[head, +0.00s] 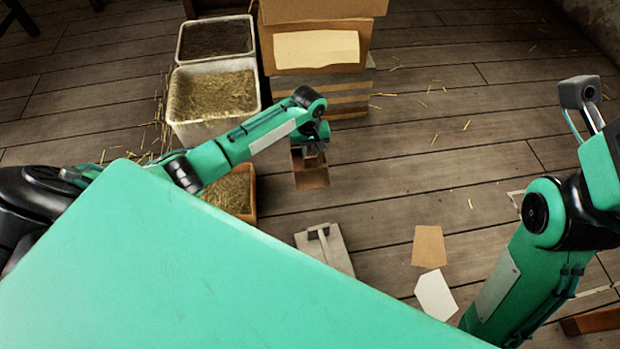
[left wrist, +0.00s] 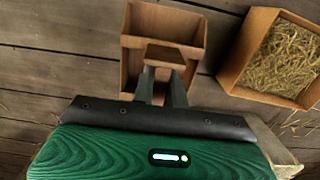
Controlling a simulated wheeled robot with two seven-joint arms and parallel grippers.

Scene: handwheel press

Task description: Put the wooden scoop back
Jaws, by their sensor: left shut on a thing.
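The wooden scoop (head: 310,172) is an open brown box-shaped scoop, held above the plank floor in the middle of the head view. My left gripper (head: 312,150) is shut on it at its near end. In the left wrist view the scoop (left wrist: 163,22) stretches away from my left gripper (left wrist: 163,78), whose two fingers close on its handle block. The scoop's inside looks empty there. My right arm is at the right of the head view, but its gripper is not in sight.
A wooden box of straw (head: 232,192) stands left of the scoop, partly behind my arm. Two pale bins, one of straw (head: 183,118) and one dark-filled (head: 215,38), stand behind. A large box (head: 315,52) is at the back. A grey board (head: 333,250) and cards (head: 430,247) lie in front.

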